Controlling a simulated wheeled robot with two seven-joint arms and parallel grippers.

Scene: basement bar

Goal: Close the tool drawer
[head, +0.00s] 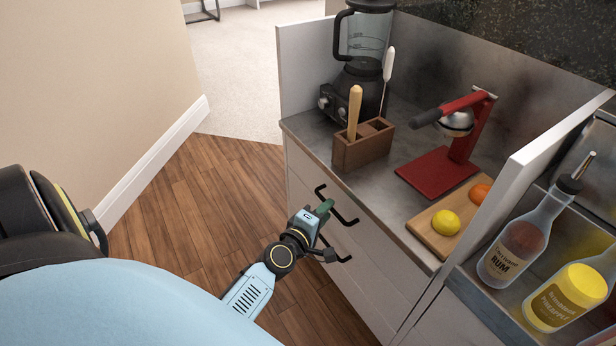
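No clear gap shows at the drawer fronts, so I cannot tell how far any drawer stands out, or which is the tool drawer. Contact with a handle cannot be made out. The gripper looks empty. My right gripper is not in view.
On the counter (400,190) stand a blender (365,75), a wooden holder (362,150), a red press (452,150) and a cutting board (428,229) with fruit. Bottles (520,240) stand beyond a white divider (530,165). The wooden floor (215,200) left of the cabinet is clear.

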